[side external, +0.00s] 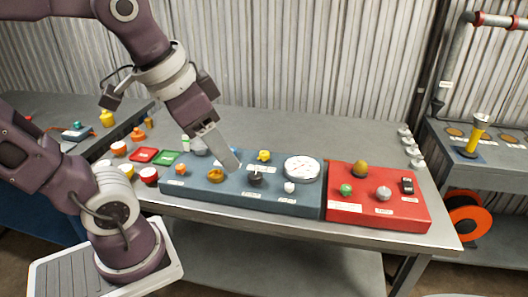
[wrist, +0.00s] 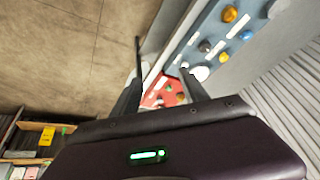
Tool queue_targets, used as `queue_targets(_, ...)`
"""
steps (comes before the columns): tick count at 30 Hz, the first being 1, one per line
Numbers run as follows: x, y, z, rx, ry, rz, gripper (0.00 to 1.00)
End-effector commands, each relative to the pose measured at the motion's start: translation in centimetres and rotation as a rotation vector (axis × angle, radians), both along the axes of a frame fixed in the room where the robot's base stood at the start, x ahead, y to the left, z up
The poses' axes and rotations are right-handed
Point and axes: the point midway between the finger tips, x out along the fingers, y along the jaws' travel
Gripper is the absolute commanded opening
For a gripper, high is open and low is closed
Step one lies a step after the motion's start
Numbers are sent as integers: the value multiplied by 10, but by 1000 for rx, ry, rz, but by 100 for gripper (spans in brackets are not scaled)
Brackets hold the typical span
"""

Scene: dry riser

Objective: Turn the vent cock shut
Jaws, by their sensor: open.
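A long blue panel (side external: 225,192) lies on the grey bench with several small labelled controls. Its controls include an orange knob (side external: 181,169), a gold round knob (side external: 216,176), a dark knob (side external: 254,177), a small yellow handle (side external: 264,155) and a white knob (side external: 289,187). The labels are too small to read, so I cannot tell which is the vent cock. My gripper (side external: 230,162) is above the panel, near the gold and dark knobs, apparently touching nothing. In the wrist view its two fingers (wrist: 164,65) are apart with nothing held.
A white dial (side external: 301,169) sits on the blue panel. A red panel (side external: 350,217) with several knobs adjoins it on the right. Red (side external: 144,154) and green (side external: 165,158) trays lie at left. A side shelf (side external: 500,150) stands at right. The bench behind the panels is largely clear.

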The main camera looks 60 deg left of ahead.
Motion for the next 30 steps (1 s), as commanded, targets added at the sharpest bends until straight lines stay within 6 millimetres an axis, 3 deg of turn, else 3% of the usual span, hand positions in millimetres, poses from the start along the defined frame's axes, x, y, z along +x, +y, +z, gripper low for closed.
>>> queue_targets(2,51,22,9,60,81,-57,52)
queue_targets(5,119,63,3,117,188,-162,52)
queue_targets(9,198,139,-43,137,320,-320,52)
queue_targets(12,231,192,-91,120,384,-421,52)
queue_targets(15,245,231,-132,99,419,-494,52)
queue_targets(18,249,250,-155,85,434,-535,52)
queue_targets(30,250,254,-222,82,438,-549,52)
